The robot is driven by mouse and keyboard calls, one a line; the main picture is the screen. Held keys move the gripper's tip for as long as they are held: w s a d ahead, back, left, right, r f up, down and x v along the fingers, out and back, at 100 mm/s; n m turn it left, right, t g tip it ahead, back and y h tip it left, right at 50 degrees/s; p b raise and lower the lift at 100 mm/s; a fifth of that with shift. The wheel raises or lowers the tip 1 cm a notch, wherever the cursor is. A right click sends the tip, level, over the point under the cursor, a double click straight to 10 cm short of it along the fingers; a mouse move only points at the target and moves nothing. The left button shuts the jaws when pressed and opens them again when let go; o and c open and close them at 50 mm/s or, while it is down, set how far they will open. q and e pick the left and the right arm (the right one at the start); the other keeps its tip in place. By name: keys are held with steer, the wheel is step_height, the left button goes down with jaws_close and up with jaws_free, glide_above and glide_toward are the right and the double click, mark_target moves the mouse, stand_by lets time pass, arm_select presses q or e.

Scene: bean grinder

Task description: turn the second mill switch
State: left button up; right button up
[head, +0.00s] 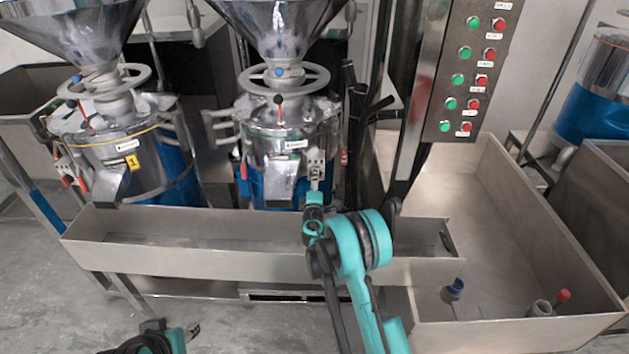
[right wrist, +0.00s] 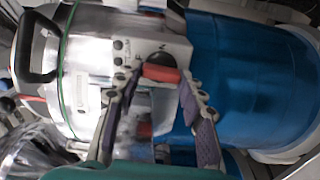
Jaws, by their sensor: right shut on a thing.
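The second mill (head: 285,131) is the steel and blue mill in the middle of the head view, under a clear hopper. Its switch (right wrist: 160,68) is a dark and red knob on a pale switch box (right wrist: 128,48) in the right wrist view. My right gripper (head: 316,168) reaches the front of this mill, and in the right wrist view its two fingers sit on either side of the knob, shut on it. In the head view the gripper hides the switch. My left gripper (head: 168,338) is low at the bottom left, partly cut off, and its fingers are unclear.
The first mill (head: 130,145), with a yellow label, stands to the left. A long steel trough (head: 190,250) runs before both mills, under my right arm. A button panel (head: 466,75) stands to the right, above a wide steel bin (head: 520,220).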

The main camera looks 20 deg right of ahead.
steer(key=shift+n, duration=0.5)
steer(key=o, duration=1.2)
steer(key=shift+c, duration=0.2)
steer(key=v, duration=1.2)
